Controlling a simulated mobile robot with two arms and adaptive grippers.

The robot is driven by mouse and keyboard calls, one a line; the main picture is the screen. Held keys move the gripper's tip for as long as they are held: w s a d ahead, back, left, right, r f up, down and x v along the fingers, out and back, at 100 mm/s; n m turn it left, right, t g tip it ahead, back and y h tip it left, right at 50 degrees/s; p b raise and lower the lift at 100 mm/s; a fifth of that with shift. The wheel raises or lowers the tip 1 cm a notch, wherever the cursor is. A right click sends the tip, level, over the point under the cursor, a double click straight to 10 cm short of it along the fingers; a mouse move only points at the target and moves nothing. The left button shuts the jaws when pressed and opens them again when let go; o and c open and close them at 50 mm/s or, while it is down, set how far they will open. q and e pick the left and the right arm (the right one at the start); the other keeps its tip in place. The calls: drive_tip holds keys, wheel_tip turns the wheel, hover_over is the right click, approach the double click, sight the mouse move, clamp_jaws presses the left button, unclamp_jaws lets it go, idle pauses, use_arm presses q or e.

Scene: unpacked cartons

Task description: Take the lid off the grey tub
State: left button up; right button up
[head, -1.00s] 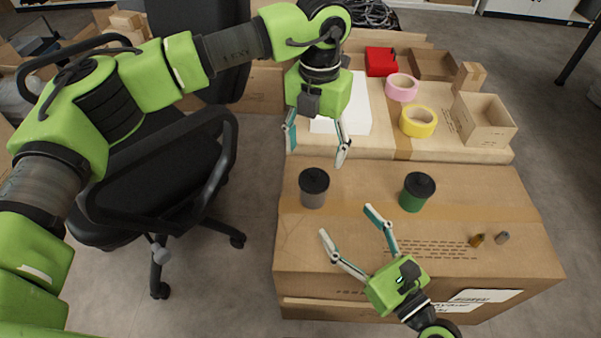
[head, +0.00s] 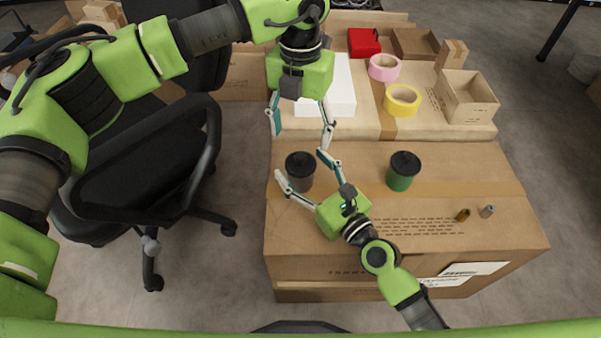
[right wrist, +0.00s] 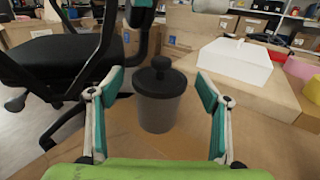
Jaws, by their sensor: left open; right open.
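The grey tub (head: 299,182) stands upright on the big carton, with its black knobbed lid (head: 300,161) on top. In the right wrist view the tub (right wrist: 158,113) and lid (right wrist: 160,79) show ahead, between the fingers. My right gripper (head: 302,171) is open, its fingers on either side of the tub's front and no clear contact visible. In the right wrist view its fingers (right wrist: 158,92) are spread wide with nothing held. My left gripper (head: 300,127) is open and empty, pointing down above and just behind the tub.
A green tub (head: 400,180) with a black lid stands to the right on the carton (head: 440,190). Behind are yellow tape (head: 402,101), pink tape (head: 385,68) and open boxes. An office chair (head: 130,165) stands left.

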drive_tip(key=shift+w+a, duration=0.35)
drive_tip(key=shift+w, duration=0.15)
